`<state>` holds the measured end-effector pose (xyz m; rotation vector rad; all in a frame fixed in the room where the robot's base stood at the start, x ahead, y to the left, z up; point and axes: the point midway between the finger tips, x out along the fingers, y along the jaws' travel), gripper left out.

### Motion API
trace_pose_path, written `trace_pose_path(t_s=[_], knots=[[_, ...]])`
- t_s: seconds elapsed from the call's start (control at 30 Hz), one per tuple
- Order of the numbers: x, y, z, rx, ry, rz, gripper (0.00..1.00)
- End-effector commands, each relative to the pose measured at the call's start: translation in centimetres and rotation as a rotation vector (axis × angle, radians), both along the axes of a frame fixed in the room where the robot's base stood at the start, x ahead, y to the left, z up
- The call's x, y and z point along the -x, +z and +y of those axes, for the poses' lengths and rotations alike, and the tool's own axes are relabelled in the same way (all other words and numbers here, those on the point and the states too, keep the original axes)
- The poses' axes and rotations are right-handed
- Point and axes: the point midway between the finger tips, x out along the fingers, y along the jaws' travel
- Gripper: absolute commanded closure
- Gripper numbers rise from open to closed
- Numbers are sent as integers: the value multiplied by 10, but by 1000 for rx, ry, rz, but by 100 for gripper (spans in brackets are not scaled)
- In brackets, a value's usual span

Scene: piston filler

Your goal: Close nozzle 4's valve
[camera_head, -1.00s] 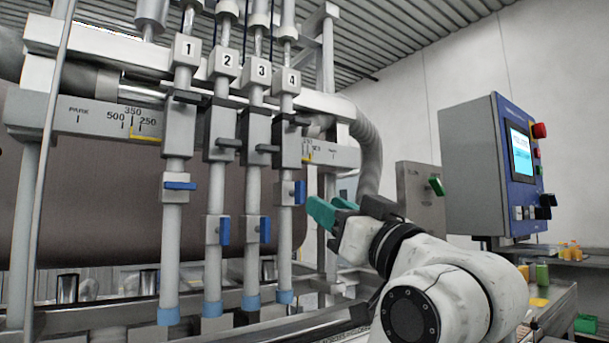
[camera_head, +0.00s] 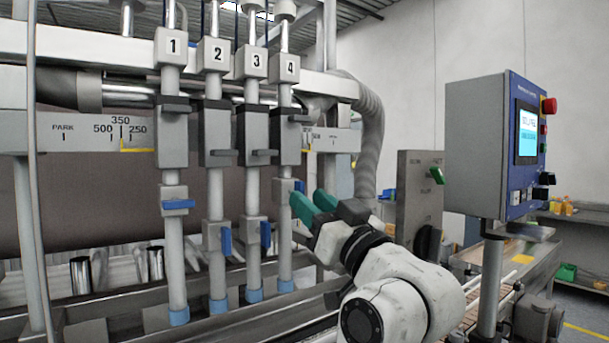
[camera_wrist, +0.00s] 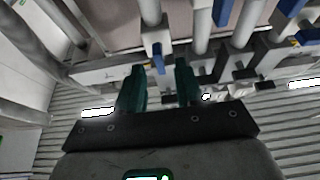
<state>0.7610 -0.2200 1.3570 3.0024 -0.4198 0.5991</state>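The nozzle marked 4 (camera_head: 290,67) is the rightmost of the row. Its valve body (camera_head: 284,189) has a blue handle (camera_head: 300,186), which stands upright along the pipe and is partly hidden by my fingers in the head view. My gripper (camera_head: 308,199) has teal fingers, open and empty, just in front of and right of this valve. In the wrist view, a blue handle (camera_wrist: 157,56), seemingly nozzle 4's, shows between and beyond the two spread fingertips (camera_wrist: 160,66). I cannot tell whether either finger touches it.
Nozzle 1's blue handle (camera_head: 178,204) lies crosswise; those of nozzle 2 (camera_head: 226,241) and nozzle 3 (camera_head: 265,234) stand upright. A ribbed hose (camera_head: 371,140) and a grey post (camera_head: 413,200) stand behind my gripper. A control panel (camera_head: 478,150) stands to the right.

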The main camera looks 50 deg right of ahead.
Motion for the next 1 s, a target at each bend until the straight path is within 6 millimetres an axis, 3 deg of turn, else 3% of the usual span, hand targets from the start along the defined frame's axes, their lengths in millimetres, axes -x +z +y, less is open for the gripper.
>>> trace_pose_path(t_s=[0.3, 0.67, 1.0], knots=[[-21, 10, -7, 2, -3, 1, 64], [-25, 11, -7, 2, -3, 2, 65], [-25, 11, -7, 2, -3, 2, 97]])
